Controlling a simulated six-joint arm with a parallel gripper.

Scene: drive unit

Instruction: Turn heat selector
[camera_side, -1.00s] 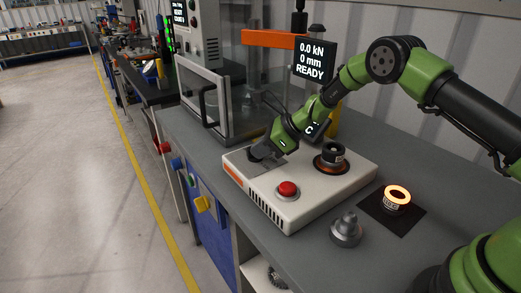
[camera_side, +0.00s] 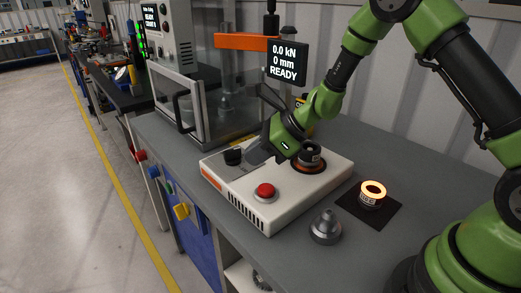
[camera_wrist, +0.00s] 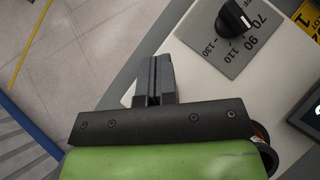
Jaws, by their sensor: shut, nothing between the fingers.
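The heat selector is a black knob (camera_side: 233,157) with a white pointer mark, at the far-left end of the white control box (camera_side: 298,199). In the wrist view the knob (camera_wrist: 235,18) sits at the top on a grey scale plate (camera_wrist: 240,50) marked 70, 90, 110 and 130. The mark lies on the knob's right side; the exact setting is unclear. My gripper (camera_side: 259,153) is shut and empty, just right of the knob and apart from it in the side view. In the wrist view its fingers (camera_wrist: 161,68) are together over the white box.
A red button (camera_side: 264,191) is on the box's front. A dark cylindrical part (camera_side: 310,153) sits on an orange-rimmed heater at its right. A glowing ring (camera_side: 373,190) lies on a black pad, near a grey stepped cone (camera_side: 325,227). A press with display (camera_side: 288,62) stands behind.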

